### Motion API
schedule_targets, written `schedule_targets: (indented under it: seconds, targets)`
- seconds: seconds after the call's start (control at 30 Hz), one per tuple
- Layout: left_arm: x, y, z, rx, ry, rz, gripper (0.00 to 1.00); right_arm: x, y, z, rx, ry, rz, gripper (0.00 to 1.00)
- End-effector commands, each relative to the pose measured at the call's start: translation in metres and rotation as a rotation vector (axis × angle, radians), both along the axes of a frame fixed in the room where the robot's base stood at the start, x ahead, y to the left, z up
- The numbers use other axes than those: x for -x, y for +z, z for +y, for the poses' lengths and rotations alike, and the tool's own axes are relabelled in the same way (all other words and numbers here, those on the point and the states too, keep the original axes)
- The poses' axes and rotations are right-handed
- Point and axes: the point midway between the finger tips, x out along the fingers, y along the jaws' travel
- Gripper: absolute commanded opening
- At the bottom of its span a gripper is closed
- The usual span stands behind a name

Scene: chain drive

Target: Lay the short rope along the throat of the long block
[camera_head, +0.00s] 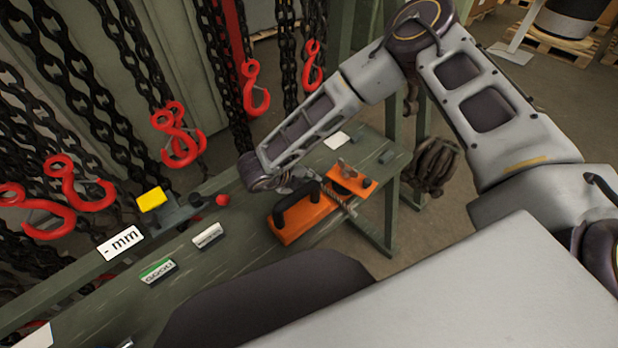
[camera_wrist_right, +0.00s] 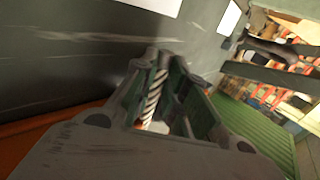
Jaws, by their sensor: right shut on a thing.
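The long block (camera_head: 286,234) is orange with a black handle on top and lies on the green bench in the head view. The short rope (camera_head: 340,199) is a thin, pale twisted piece beside the handle, at the block's right part. My right gripper (camera_head: 312,181) is over the bench by the handle. In the right wrist view the gripper (camera_wrist_right: 168,75) is shut on the rope (camera_wrist_right: 153,96), which runs between its fingers. Whether the rope touches the block, and where the throat lies, I cannot tell. My left gripper is not in view.
A second orange piece (camera_head: 348,181) with metal fittings sits just beyond the rope. A yellow block (camera_head: 152,199), a red knob (camera_head: 222,200) and several labels lie along the bench. Chains with red hooks (camera_head: 178,135) hang behind. The bench between labels and block is clear.

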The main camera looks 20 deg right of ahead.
Motion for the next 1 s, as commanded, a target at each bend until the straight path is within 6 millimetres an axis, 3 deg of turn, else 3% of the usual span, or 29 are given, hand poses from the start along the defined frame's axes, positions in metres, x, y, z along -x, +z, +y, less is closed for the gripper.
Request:
schedule_targets:
  seconds: [0.13, 0.17, 0.37, 0.77, 1.0]
  targets:
    - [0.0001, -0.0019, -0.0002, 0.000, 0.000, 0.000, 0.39, -0.0002, -0.0020, -0.0001, 0.000, 0.000, 0.000, 0.00]
    - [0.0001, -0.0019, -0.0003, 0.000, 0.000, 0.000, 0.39, -0.0002, -0.0021, 0.0000, 0.000, 0.000, 0.000, 0.15]
    - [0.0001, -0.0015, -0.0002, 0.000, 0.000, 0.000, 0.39, -0.0002, -0.0016, 0.0001, 0.000, 0.000, 0.000, 0.39]
    - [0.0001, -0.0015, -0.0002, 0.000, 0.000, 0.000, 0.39, 0.0007, -0.0020, 0.0009, -0.002, 0.001, 0.001, 0.39]
    - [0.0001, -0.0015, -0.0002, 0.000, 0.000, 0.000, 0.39, 0.0028, 0.0074, 0.0094, -0.001, 0.001, 0.000, 0.39]
